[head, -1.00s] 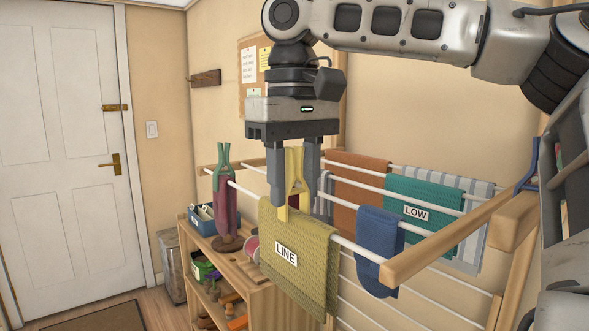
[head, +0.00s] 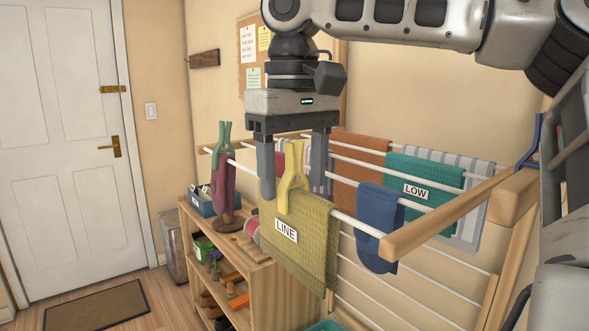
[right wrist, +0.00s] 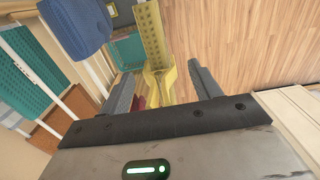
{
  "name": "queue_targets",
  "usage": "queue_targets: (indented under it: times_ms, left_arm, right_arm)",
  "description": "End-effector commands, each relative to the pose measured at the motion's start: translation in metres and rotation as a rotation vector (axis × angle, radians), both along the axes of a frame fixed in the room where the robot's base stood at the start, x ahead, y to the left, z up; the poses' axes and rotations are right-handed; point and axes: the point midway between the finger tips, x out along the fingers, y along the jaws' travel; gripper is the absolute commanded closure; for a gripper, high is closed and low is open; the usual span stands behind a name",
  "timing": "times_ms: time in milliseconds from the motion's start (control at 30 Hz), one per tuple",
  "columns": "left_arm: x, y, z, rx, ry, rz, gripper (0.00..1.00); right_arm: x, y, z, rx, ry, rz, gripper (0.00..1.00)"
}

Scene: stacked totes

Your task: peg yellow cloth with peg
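The yellow cloth (head: 315,245) with a LINE label hangs over the front white rod of the drying rack. A yellow peg (head: 291,185) sits upright on the cloth's top edge, its legs straddling the rod and cloth. My right gripper (head: 292,190) is open, with one finger on each side of the peg and a gap to both. In the right wrist view the peg (right wrist: 161,82) stands between the spread fingers, with the yellow cloth (right wrist: 150,35) beyond it. My left gripper is not in view.
A blue cloth (head: 378,225) hangs right of the yellow one. A maroon cloth (head: 222,195) with a green peg (head: 223,145) hangs to the left. Orange, teal and striped cloths hang behind.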

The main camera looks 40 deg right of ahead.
Motion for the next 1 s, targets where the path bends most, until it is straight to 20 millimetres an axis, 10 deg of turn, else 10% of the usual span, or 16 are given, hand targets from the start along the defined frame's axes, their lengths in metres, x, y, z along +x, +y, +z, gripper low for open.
queue_targets:
  times_ms: [467,1000]
  left_arm:
    - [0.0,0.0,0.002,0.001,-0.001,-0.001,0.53]
    - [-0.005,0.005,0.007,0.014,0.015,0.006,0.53]
  right_arm:
    - [0.0,0.0,0.007,-0.001,-0.001,0.0,0.38]
    - [0.001,0.001,0.123,-0.001,-0.003,-0.002,0.38]
